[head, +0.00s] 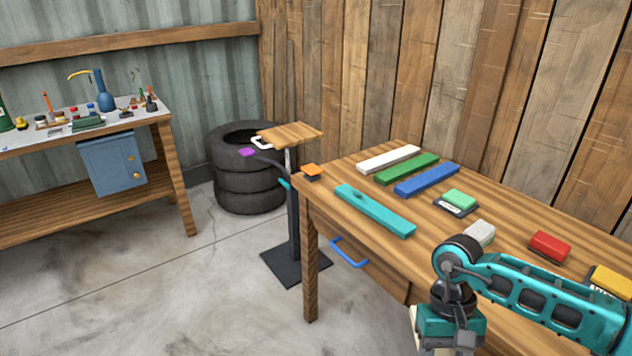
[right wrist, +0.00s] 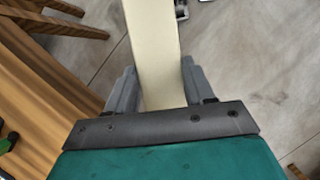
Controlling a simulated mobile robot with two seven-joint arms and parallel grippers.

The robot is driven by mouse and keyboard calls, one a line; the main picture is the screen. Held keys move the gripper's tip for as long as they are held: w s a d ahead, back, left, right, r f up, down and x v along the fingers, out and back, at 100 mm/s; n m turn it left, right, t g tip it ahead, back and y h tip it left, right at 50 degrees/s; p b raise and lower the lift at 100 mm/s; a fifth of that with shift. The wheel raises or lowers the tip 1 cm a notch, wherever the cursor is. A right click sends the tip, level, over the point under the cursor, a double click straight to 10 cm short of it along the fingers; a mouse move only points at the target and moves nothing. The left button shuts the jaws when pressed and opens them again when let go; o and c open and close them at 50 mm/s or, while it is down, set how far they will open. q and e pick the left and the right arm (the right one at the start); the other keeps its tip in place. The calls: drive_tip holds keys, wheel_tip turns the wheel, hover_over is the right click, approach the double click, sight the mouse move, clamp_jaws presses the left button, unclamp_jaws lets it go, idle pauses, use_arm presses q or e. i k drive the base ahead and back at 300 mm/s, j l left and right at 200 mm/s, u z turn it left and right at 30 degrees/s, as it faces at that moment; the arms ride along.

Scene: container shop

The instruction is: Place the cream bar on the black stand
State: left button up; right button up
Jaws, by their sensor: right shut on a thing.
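The cream bar (right wrist: 152,45) is between the two grey fingers of my right gripper (right wrist: 157,72), which is shut on it; the bar extends beyond the fingertips, past the top of the right wrist view. In the head view my right gripper (head: 450,335) is low, beside the table's front edge, and mostly cut off by the frame. A pale strip of the bar (head: 415,326) shows at its left. The black stand (head: 294,225) is on the floor left of the table, with a square base and a wooden top (head: 290,133). My left gripper is out of view.
The wooden table (head: 330,179) holds white (head: 389,159), green (head: 407,168), blue (head: 427,179) and teal (head: 375,210) bars, plus several small blocks. Its drawer has a blue handle (head: 348,253). Stacked tires (head: 250,185) are behind the stand. Floor in front is clear.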

sight(290, 132)
drive_tip(key=i+j+u, duration=0.6)
drive_tip(key=i, duration=0.15)
drive_tip(key=i+j+u, duration=0.15)
drive_tip(key=i+u, duration=0.5)
drive_tip(key=i, duration=0.15)
drive_tip(key=i+j+z, duration=0.2)
drive_tip(key=i, duration=0.35)
drive_tip(key=i+j+z, duration=0.1)
drive_tip(key=i+z, duration=0.15)
drive_tip(key=i, duration=0.25)
drive_tip(key=i+j+z, duration=0.15)
drive_tip(key=z, duration=0.25)
drive_tip(key=i+j+z, duration=0.25)
drive_tip(key=z, duration=0.15)
drive_tip(key=i+j+z, duration=0.5)
drive_tip(key=j+z, duration=0.3)
drive_tip(key=i+j+z, duration=0.25)
drive_tip(key=j+z, duration=0.2)
drive_tip(key=j, duration=0.1)
